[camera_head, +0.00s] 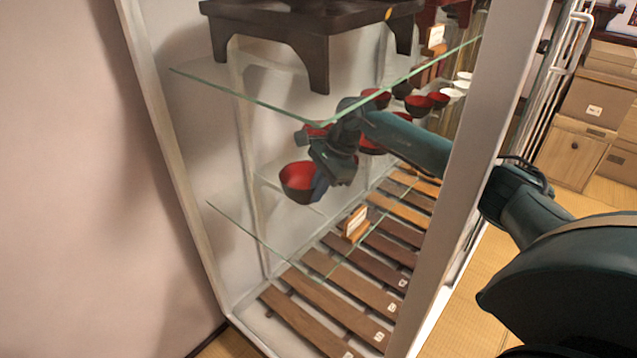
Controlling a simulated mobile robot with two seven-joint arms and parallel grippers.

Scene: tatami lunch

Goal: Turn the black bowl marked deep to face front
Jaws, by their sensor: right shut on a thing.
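A bowl, black outside and red inside (290,194), is in the glass-shelved cabinet, at the level of the middle glass shelf. It is roughly upright with its red inside showing. My right gripper (320,184) reaches in from the right and is shut on the right side of the bowl's wall. I cannot tell whether the bowl rests on the glass or is just above it. No "deep" marking can be read on its visible side. My left gripper is not in view.
Several more red-and-black bowls (438,100) stand behind my arm. A dark low table (270,22) is on the upper glass shelf (245,97). Dark slats and a small sign (355,219) are below. The white front post (455,190) is close to my right arm.

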